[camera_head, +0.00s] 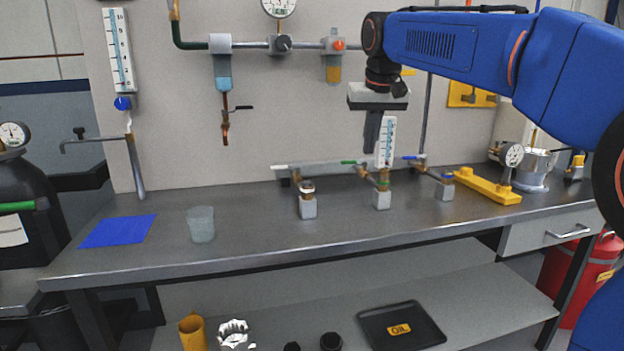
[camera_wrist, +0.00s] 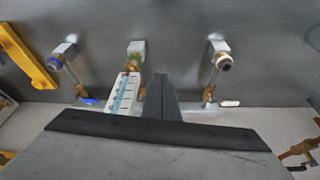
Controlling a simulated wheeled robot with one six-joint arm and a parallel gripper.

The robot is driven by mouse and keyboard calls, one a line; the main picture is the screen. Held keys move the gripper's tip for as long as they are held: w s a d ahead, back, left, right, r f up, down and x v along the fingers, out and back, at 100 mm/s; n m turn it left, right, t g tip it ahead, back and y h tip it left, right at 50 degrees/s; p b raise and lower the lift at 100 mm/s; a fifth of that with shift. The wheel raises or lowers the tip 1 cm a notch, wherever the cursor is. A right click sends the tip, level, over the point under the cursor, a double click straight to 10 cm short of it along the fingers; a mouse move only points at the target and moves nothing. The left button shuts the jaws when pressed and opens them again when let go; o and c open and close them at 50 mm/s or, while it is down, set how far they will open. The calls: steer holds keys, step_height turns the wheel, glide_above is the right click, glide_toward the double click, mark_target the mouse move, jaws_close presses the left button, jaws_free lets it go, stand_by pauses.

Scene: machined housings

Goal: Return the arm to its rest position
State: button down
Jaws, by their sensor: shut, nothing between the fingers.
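My blue arm reaches in from the right in the head view, and my gripper (camera_head: 372,145) hangs from it with its fingers pointing down. The fingers are together, with nothing between them. They are above the back of the bench (camera_head: 250,231), beside a white gauge card (camera_head: 385,142) and apart from the bench top. In the wrist view my gripper (camera_wrist: 161,78) shows as a dark shut wedge, just right of the gauge card (camera_wrist: 123,97).
A beaker (camera_head: 201,224) and blue mat (camera_head: 118,231) are left. Pipework (camera_head: 283,44) runs along the wall.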

steer(key=s+d+f, duration=0.5)
steer(key=s, duration=0.4)
steer(key=s+d+f, duration=0.5)
steer(key=s+f, duration=0.1)
steer(key=s, duration=0.3)
steer(key=s+d+f, duration=0.2)
steer(key=s+f, duration=0.7)
steer(key=s+d+f, duration=0.2)
steer(key=s+f, duration=0.8)
steer(key=shift+d+m+t, duration=0.4)
steer(key=c, duration=2.4)
jaws_free()
steer(key=shift+r, duration=0.1)
steer(key=shift+c, duration=0.2)
